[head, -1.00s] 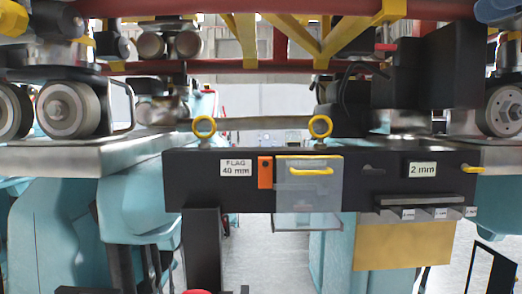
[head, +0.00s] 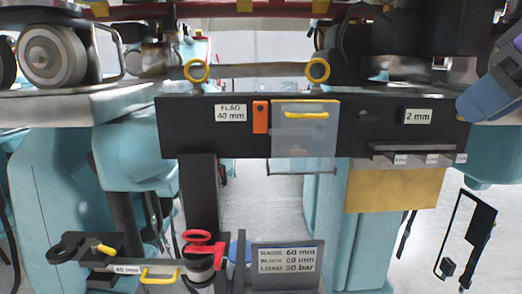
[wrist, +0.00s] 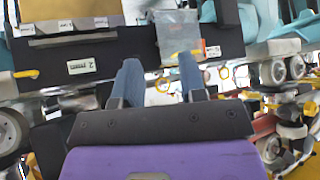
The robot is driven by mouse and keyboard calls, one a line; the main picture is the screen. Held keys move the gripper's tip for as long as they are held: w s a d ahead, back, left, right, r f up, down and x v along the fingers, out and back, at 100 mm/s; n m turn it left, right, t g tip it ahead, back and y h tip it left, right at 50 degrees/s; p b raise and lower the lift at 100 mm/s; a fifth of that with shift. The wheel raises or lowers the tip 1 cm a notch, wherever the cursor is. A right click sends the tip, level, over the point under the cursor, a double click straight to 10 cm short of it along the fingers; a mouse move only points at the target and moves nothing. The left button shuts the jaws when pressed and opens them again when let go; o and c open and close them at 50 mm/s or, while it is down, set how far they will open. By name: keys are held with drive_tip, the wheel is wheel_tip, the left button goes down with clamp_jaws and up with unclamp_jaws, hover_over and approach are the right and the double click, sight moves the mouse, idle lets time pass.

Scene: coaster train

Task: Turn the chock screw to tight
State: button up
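I cannot tell for certain which part is the chock screw. A red handle (head: 200,240) sits on a dark round body (head: 200,266) low in the head view. Left of it is a black bracket (head: 85,246) with a yellow-tipped lever (head: 105,249). My gripper (wrist: 160,72) has two blue fingers set apart with nothing between them. In the head view its blue part (head: 492,92) shows at the right edge, near the right end of the black bar, far from the red handle.
A black bar (head: 380,137) crosses the middle with a clear flap (head: 304,135), an orange block (head: 260,117) and yellow rings. A grey sign (head: 287,268) reads RAISE, BLOCK, LOAD. Pale blue columns (head: 40,210) stand on both sides. Open floor (head: 262,210) shows between them.

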wheel_tip(320, 180, down, 15)
drive_tip(key=s+d+m+g+h, duration=0.1)
drive_tip(key=d+m+g+h, duration=0.1)
drive_tip(key=m+h, duration=0.2)
drive_tip(key=shift+s+d+r+m, duration=0.2)
drive_tip(key=shift+s+d+m, duration=0.05)
drive_tip(key=shift+m, duration=0.15)
idle(0.3)
